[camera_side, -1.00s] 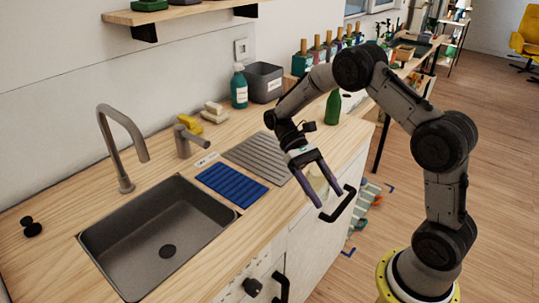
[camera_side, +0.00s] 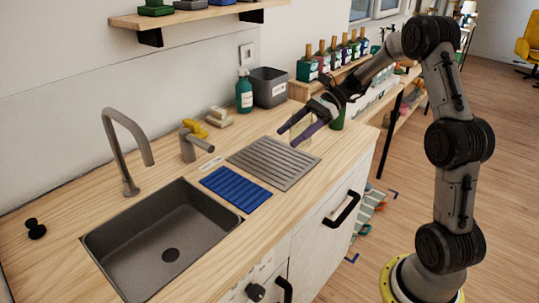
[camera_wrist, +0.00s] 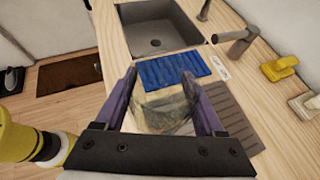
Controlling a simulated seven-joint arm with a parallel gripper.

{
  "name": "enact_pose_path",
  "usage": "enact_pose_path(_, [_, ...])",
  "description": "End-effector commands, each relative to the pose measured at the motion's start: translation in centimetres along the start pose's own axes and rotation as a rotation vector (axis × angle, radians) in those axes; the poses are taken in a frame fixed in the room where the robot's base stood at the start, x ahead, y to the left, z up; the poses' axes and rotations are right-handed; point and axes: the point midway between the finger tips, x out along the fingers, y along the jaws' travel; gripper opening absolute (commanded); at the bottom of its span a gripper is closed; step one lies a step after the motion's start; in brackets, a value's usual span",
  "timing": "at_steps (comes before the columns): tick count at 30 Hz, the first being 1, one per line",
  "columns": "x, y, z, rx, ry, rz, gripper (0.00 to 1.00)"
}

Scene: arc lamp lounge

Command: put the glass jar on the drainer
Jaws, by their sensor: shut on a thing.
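The glass jar (camera_side: 300,128) is see-through and faintly yellowish. My gripper (camera_side: 300,130) is shut on it, with one purple finger on each side. In the wrist view the jar (camera_wrist: 165,108) sits between the fingertips of my gripper (camera_wrist: 165,95). The drainer (camera_side: 272,165) is a grey ridged board on the counter; the wrist view shows part of it (camera_wrist: 232,115) to the right of the jar. In the side view the jar appears over the drainer's back right end, seemingly above it; the exact gap cannot be told.
A blue ridged mat (camera_side: 235,188) lies between the drainer and the sink (camera_side: 160,245). A green bottle (camera_side: 338,120) stands close behind my gripper. A grey bin (camera_side: 268,88), a teal soap bottle (camera_side: 244,92) and a tap (camera_side: 125,150) are along the wall. The drainer's visible top is bare.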

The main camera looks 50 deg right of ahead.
Motion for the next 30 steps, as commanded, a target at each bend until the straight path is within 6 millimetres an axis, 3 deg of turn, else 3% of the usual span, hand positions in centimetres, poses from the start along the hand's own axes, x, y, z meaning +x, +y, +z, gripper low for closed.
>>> enact_pose_path(9, [2.7,-6.9,-2.2,-0.004,-0.001,0.005,0.00])
enact_pose_path(15, [4.8,-9.6,-5.0,-0.002,-0.001,0.004,0.00])
enact_pose_path(26, [6.2,-11.5,-6.9,-0.003,-0.001,0.005,0.00])
enact_pose_path(30, [7.2,-11.5,-8.7,0.000,0.000,0.005,0.00])
